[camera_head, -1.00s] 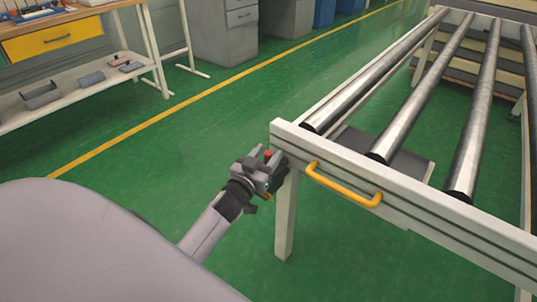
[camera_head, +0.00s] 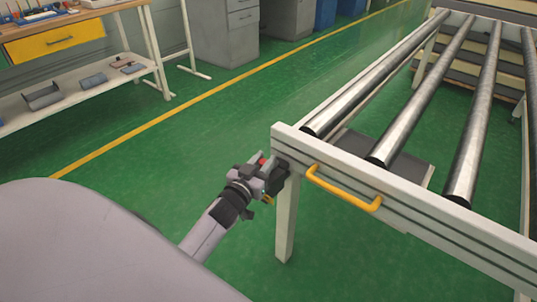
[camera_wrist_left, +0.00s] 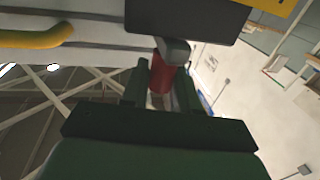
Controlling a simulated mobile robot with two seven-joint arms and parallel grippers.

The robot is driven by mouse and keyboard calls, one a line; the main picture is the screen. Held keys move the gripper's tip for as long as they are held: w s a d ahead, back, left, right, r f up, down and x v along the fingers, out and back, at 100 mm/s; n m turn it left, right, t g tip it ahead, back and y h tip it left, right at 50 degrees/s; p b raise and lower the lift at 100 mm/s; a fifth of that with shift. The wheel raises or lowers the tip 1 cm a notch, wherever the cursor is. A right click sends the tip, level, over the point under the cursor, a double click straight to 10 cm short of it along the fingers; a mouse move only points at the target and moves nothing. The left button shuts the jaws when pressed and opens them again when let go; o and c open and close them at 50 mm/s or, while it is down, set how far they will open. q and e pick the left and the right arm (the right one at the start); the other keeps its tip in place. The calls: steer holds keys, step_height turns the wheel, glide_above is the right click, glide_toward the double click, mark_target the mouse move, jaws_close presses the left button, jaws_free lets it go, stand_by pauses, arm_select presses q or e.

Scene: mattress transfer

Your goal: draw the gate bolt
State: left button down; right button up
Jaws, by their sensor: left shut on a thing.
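The gate bolt shows as a red knob (camera_wrist_left: 162,74) on a grey stem in the left wrist view, under a dark plate (camera_wrist_left: 185,18) at the end of the roller table's rail. In the head view only a bit of the red knob (camera_head: 262,161) shows; my gripper hides the rest. My left gripper (camera_head: 273,175) is at the rail's left end, beside the table's corner leg. In the left wrist view its two fingers (camera_wrist_left: 160,90) stand on either side of the red knob and are shut on it. My right gripper is not in view.
The roller table (camera_head: 420,210) has several metal rollers and a yellow handle (camera_head: 343,188) on its front rail, right of my left gripper. A workbench (camera_head: 70,30) with a yellow drawer stands at the far left. The green floor between them is clear.

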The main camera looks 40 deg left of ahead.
arm_select(q)
steer(key=shift+s, duration=0.55)
steer(key=shift+f, duration=0.2)
steer(key=shift+s, duration=0.1)
steer(key=c, duration=1)
jaws_free()
steer(key=shift+r, duration=0.15)
steer(key=shift+s, duration=0.15)
steer(key=shift+s+d+p, duration=0.2)
steer(key=shift+s, duration=1.55)
steer(key=shift+s+d+p, duration=0.2)
steer(key=shift+s, duration=1.55)
